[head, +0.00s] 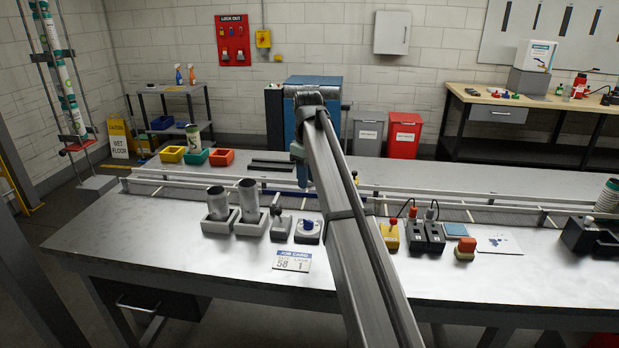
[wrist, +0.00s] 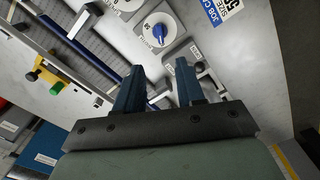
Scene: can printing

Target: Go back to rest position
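My gripper (wrist: 159,68) shows in the wrist view with its two dark blue fingers apart and nothing between them. A round dial with a blue knob (wrist: 159,31) lies beyond the fingertips, apart from them. In the head view my arm runs up from the bottom centre and bends down over the back of the bench. The blue-knob dial (head: 308,229) sits on the bench left of the arm, beside a lever box (head: 281,225).
The steel bench (head: 190,259) holds two grey cylinders in holders, a job card (head: 292,260), a yellow box with a red button (head: 388,234), dark switch boxes (head: 428,236) and an orange-red button (head: 465,247). A rail (head: 450,203) runs along the back. The front left is clear.

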